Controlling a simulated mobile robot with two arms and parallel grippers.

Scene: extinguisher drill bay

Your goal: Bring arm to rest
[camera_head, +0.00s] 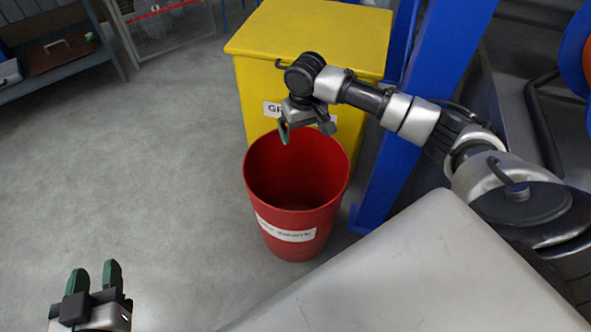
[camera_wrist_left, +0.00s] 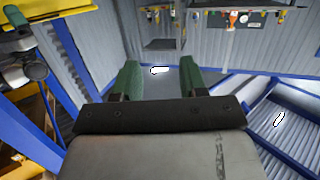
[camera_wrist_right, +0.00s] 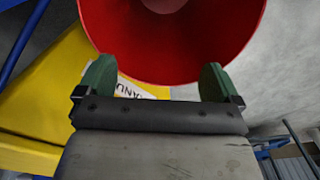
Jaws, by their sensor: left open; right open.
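My right arm reaches in from the right in the head view. Its gripper (camera_head: 305,125) is above the far rim of a red bin (camera_head: 290,228). In the right wrist view the right gripper (camera_wrist_right: 157,80) is open, with its green fingers apart and nothing between them but the view of the red bin (camera_wrist_right: 172,55). My left gripper (camera_head: 95,276) is at the lower left of the head view, over the grey floor. In the left wrist view the left gripper (camera_wrist_left: 161,80) is open and empty.
A yellow box (camera_head: 310,40) with a label stands right behind the bin. A blue post (camera_head: 385,180) is to the right of it. A bench (camera_head: 60,62) with a brown case stands at the far left. The grey floor (camera_head: 130,160) at left is clear.

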